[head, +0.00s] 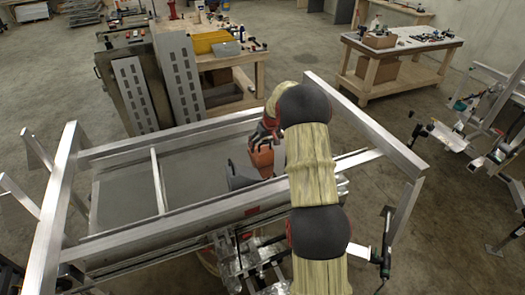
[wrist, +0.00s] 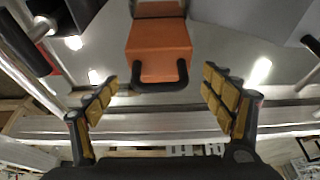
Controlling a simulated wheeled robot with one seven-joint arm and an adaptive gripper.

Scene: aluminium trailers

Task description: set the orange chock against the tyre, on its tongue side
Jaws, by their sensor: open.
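The orange chock (wrist: 158,48) is in the upper middle of the wrist view, with a black loop handle on its near end. My gripper (wrist: 160,80) is open, its yellow-padded fingers spread to the left and right of the handle. They do not visibly touch it. In the head view, an orange block that looks like the chock (head: 263,161) is low behind the trailer's near rail, below the end of my arm. My arm hides part of this area. I cannot clearly make out the tyre or the tongue in either view.
The aluminium trailer frame (head: 150,226) spans the front, with rails and raised end posts around my arm. A workbench with a yellow bin (head: 210,42) and grey panels stands behind. Another bench (head: 405,45) is at back right. Open floor (head: 330,115) lies between.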

